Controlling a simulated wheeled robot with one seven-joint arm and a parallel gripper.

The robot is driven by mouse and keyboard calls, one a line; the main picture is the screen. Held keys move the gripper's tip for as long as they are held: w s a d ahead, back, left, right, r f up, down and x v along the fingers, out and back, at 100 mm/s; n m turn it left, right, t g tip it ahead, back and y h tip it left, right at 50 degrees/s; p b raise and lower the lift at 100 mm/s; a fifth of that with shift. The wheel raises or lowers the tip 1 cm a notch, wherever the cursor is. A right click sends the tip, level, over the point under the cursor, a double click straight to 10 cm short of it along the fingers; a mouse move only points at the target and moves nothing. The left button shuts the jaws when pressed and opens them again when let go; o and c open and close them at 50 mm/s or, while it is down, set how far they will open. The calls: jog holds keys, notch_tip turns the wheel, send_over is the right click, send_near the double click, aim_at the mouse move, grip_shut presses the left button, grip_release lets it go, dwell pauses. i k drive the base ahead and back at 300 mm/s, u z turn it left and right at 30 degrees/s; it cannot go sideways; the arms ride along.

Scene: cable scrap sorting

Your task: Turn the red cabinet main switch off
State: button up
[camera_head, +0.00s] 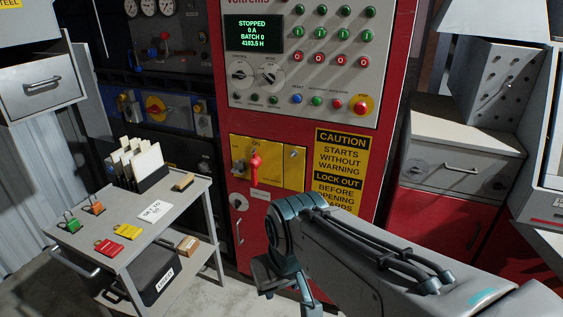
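The red cabinet (226,122) stands in the middle of the head view. Its main switch (254,163) is a red handle on a yellow plate (289,174), below the grey control panel. The handle looks roughly upright, near small lettering at the plate's top that seems to read ON. My arm reaches in from the lower right, in front of the cabinet's lower part. Its bent joint is below and right of the switch, apart from it. My gripper seems to be at the bottom edge below that joint; its fingertips cannot be made out.
The cabinet's display (253,34) reads STOPPED, 0 A. A yellow caution sign (340,165) is right of the switch. A grey cart (190,205) at left carries coloured padlocks, a card and a file rack. A grey drawer unit (461,150) stands at right.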

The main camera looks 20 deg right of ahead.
aim_at(256, 161)
jog(key=z, duration=0.3)
jog(key=i, duration=1.3)
jog(key=u, duration=0.55)
